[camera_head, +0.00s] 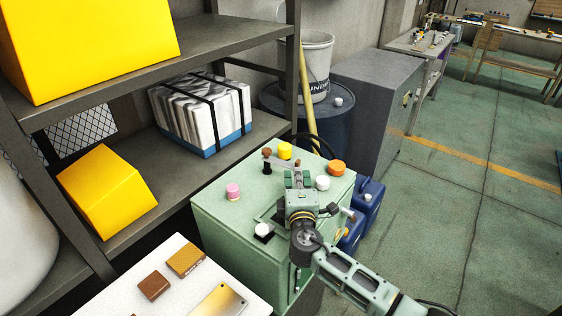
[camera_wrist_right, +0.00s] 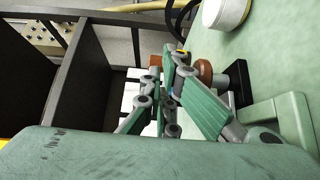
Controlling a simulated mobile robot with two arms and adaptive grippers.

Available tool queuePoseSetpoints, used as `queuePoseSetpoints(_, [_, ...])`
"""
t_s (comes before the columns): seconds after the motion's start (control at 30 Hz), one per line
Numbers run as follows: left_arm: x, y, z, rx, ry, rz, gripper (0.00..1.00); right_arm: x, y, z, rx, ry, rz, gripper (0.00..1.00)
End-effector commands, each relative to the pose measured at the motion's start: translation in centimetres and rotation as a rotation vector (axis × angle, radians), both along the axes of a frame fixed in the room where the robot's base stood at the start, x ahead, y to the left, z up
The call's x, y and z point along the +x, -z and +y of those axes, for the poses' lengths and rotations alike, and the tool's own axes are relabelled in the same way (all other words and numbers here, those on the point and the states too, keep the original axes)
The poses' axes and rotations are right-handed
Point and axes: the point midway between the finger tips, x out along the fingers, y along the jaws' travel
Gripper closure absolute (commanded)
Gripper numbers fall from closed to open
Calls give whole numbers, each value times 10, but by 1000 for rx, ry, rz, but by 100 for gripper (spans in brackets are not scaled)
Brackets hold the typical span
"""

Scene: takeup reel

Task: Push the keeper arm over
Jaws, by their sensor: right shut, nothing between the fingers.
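A green cabinet (camera_head: 225,235) stands in the middle of the head view with small fittings on its top. A brown-knobbed part on a dark block (camera_head: 267,154) sits near its back left edge; this looks like the keeper arm, though I cannot be sure. In the right wrist view a brown knob (camera_wrist_right: 205,70) shows beside a black block, just right of my fingers. My right gripper (camera_head: 293,177) is shut and empty, low over the cabinet top, right of the knobbed part. Whether it touches the part I cannot tell. My left gripper is not in view.
On the cabinet top are a pink cylinder (camera_head: 233,191), a yellow cap (camera_head: 285,150), an orange cap (camera_head: 336,167) and a white cap (camera_head: 322,183). A white-knobbed black piece (camera_head: 263,230) sits at the front. Shelving (camera_head: 215,40) stands left; open floor (camera_head: 440,220) lies right.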

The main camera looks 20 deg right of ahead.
Motion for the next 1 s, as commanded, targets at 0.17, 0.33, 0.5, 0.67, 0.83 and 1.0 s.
queuePoseSetpoints(0.17, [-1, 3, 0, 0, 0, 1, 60, 3, 1, 0, 0, 0, -1, 100])
queuePoseSetpoints(0.33, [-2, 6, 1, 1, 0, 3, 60, 8, 1, 0, -1, 0, -1, 100])
queuePoseSetpoints(0.5, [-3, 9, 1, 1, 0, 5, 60, 14, 1, 0, -1, 0, -1, 100])
queuePoseSetpoints(0.67, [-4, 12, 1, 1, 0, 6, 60, 18, 1, 0, 0, 1, 0, 100])
queuePoseSetpoints(0.83, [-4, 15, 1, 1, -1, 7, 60, 23, 1, 0, 1, 0, 0, 100])
queuePoseSetpoints(1.0, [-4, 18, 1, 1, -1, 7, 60, 29, 1, 0, 1, -1, -1, 100])
